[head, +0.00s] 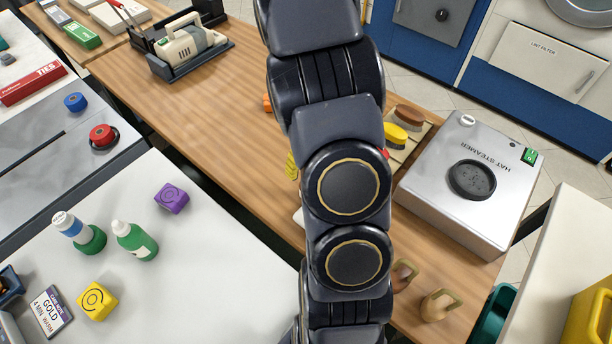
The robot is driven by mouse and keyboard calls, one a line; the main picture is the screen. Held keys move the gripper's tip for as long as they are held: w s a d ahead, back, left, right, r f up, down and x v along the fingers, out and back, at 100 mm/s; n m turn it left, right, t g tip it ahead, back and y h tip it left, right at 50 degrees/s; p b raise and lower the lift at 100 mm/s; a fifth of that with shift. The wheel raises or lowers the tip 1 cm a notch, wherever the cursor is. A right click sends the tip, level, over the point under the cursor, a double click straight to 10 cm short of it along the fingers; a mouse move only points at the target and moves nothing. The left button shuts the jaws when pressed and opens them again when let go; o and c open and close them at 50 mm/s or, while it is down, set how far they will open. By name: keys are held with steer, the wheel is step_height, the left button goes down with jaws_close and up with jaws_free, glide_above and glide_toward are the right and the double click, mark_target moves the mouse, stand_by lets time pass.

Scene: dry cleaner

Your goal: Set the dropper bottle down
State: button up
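My arm crosses the head view from bottom to top, and my gripper at its end is not visible. Two small bottles stand on the white surface at the lower left. One is a green bottle with a white cap (136,241). The other is a bottle with a white cap and a blue band (70,226), with a green round part at its base. I cannot tell whether either is the dropper bottle, or whether my gripper holds anything.
A purple block (172,198), a yellow block (97,301) and a "GOLD" sign (50,312) are near the bottles. The wooden table (190,110) has clear room left of my arm. A hat steamer (450,205) stands at the right.

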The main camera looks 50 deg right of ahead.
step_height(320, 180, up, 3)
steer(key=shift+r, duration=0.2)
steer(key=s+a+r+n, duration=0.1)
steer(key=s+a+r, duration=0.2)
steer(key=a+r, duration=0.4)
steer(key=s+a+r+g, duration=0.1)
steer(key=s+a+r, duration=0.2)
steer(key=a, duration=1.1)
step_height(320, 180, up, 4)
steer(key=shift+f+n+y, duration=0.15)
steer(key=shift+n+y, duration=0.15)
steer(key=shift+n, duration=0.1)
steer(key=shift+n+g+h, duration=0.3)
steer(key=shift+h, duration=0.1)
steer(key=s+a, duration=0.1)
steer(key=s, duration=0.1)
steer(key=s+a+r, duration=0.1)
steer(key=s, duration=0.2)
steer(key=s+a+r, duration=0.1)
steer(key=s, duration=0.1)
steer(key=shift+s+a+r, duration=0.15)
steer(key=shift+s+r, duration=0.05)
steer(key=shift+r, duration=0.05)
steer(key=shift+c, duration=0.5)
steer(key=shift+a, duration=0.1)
